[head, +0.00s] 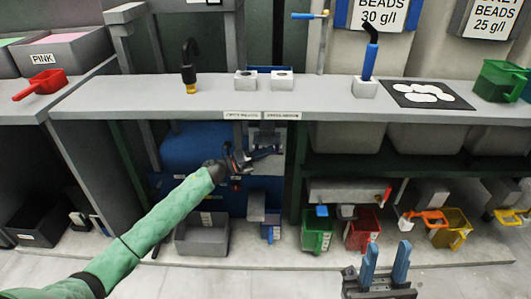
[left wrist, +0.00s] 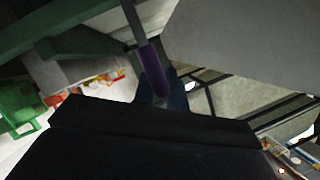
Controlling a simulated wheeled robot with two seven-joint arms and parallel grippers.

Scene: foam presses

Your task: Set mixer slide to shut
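My left gripper (head: 240,160) reaches under the front edge of the bench, near the grey mechanism below two small labels. In the left wrist view, a purple cylindrical handle (left wrist: 155,66) on a grey rod lies between the dark blue fingers of my left gripper (left wrist: 163,95). I take it for the mixer slide's handle. The black gripper body hides the lower part of that view, and I cannot tell whether the fingers press on the handle. My right gripper (head: 385,265) is open and empty at the front, low right of centre.
The grey bench (head: 140,100) overhangs my left gripper. A blue tank (head: 192,147) is left of it. A dark post stands to the right. A green bin (head: 316,236) and a red bin (head: 362,232) stand on the low shelf. Floor in front is clear.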

